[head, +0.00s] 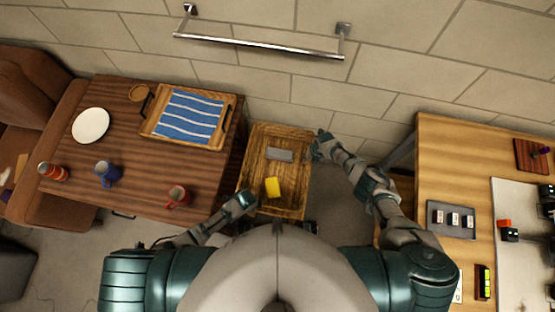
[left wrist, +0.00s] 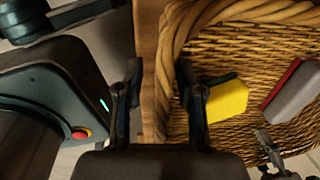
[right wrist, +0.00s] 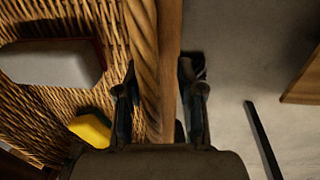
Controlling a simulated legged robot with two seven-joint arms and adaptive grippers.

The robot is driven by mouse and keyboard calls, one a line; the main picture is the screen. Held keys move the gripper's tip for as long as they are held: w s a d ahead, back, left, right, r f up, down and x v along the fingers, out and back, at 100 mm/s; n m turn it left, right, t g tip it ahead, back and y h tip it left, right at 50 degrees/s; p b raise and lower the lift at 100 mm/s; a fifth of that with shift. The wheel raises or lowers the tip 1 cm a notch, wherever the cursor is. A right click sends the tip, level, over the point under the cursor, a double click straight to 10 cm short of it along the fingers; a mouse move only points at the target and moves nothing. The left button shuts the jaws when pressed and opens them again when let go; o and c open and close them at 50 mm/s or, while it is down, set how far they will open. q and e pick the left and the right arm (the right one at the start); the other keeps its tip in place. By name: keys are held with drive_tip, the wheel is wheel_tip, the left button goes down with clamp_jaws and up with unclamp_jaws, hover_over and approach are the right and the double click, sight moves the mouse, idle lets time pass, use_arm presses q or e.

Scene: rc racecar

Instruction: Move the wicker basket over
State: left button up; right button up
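The wicker basket (head: 292,182) stands between the dark table and the light workbench. A yellow sponge (head: 273,187) and a grey block (head: 280,155) lie in it. My left gripper (head: 243,199) is at its near left corner. In the left wrist view the open fingers (left wrist: 157,95) lie either side of the basket's rim (left wrist: 172,45). My right gripper (head: 318,146) is at the right rim. In the right wrist view its open fingers (right wrist: 160,92) lie either side of the rim (right wrist: 145,50). I cannot tell whether any finger touches the rim.
The dark table (head: 140,175) at left holds a tray (head: 228,115) with a striped cloth, a plate (head: 90,125) and several cups. The workbench (head: 450,165) at right holds a grey tray (head: 452,232) and parts. A wall with a metal bar (head: 260,47) is behind.

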use_arm(q)
drive_tip(key=shift+a, duration=0.25)
clamp_jaws()
use_arm(e)
drive_tip(key=shift+a, duration=0.25)
clamp_jaws()
use_arm(q)
drive_tip(key=shift+d, duration=0.15)
use_arm(e)
drive_tip(key=shift+d+r, duration=0.1)
drive_tip(key=shift+r, duration=0.05)
